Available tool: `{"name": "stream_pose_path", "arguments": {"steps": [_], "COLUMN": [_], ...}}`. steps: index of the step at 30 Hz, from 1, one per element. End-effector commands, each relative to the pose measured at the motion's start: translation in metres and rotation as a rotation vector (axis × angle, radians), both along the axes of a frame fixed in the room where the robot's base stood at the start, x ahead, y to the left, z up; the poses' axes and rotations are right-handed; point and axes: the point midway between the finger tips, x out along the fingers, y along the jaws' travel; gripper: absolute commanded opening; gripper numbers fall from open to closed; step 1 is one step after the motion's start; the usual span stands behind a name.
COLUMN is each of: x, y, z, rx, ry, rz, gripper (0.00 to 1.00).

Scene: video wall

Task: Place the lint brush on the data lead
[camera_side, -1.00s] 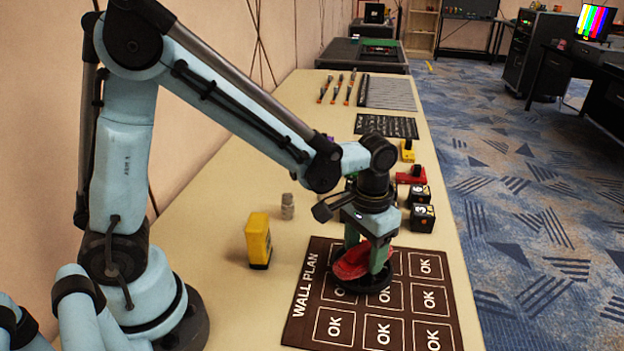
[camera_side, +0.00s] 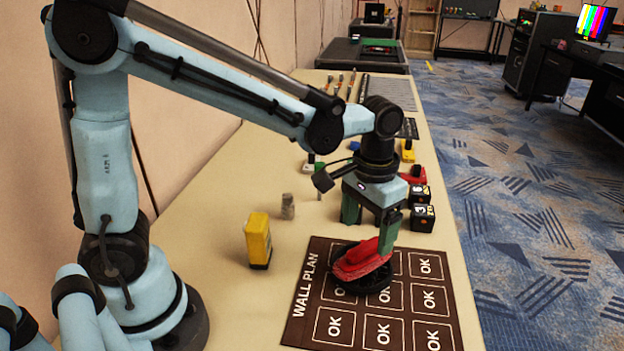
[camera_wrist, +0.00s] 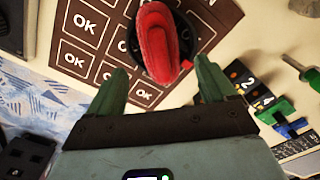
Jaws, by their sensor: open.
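The lint brush (camera_side: 362,260) is red and lies on top of a round black coil, the data lead (camera_side: 384,284), on the brown wall plan mat. In the wrist view the red brush (camera_wrist: 157,42) covers most of the black coil (camera_wrist: 187,37) beneath it. My gripper (camera_side: 368,228) is above and behind the brush, fingers spread wide. In the wrist view the open gripper (camera_wrist: 163,84) has nothing between its fingertips, and the brush lies just beyond them.
The wall plan mat (camera_side: 333,326) has several OK squares. A yellow block-like object (camera_side: 258,240) and a small grey item (camera_side: 288,207) stand left of it. Black number cubes (camera_side: 422,218), a red item (camera_side: 413,175) and a yellow item (camera_side: 407,151) lie behind.

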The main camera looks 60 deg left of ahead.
Motion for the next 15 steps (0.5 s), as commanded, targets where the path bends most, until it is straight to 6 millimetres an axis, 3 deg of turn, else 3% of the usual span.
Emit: {"name": "stream_pose_path", "arguments": {"steps": [6,15], "x": [-0.001,0.0], "y": [0.0,0.0], "z": [0.036,0.063], "rx": [0.0,0.0], "ry": [0.0,0.0], "rz": [0.0,0.0], "gripper": [0.84,0.84]}}
